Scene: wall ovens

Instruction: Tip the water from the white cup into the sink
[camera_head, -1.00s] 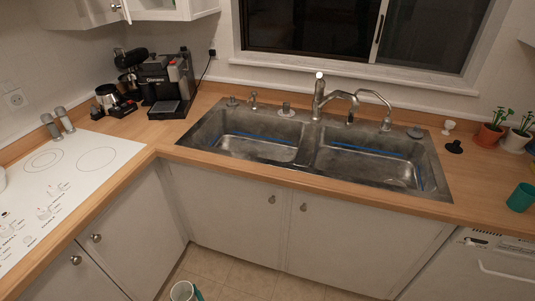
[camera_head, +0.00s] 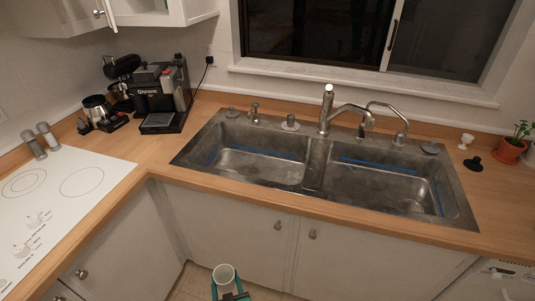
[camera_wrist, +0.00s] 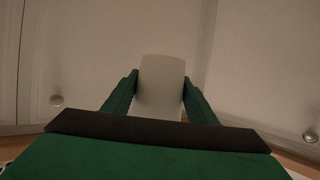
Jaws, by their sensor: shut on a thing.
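The white cup (camera_head: 223,274) is held upright low in front of the sink cabinet, below counter height. It also shows in the wrist view (camera_wrist: 160,85), between the two green fingers. My gripper (camera_head: 228,287) is shut on the cup's sides. The inside of the cup is too small to tell whether water is in it. The double steel sink (camera_head: 318,162) is set in the wooden counter, above and beyond the cup. Its faucet (camera_head: 327,108) stands at the back, between the two basins.
The wooden counter edge (camera_head: 230,188) and white cabinet doors (camera_head: 240,235) stand between the cup and the sink. A coffee machine (camera_head: 160,95) and a white cooktop (camera_head: 50,200) are to the left. Potted plants (camera_head: 510,150) stand at the right.

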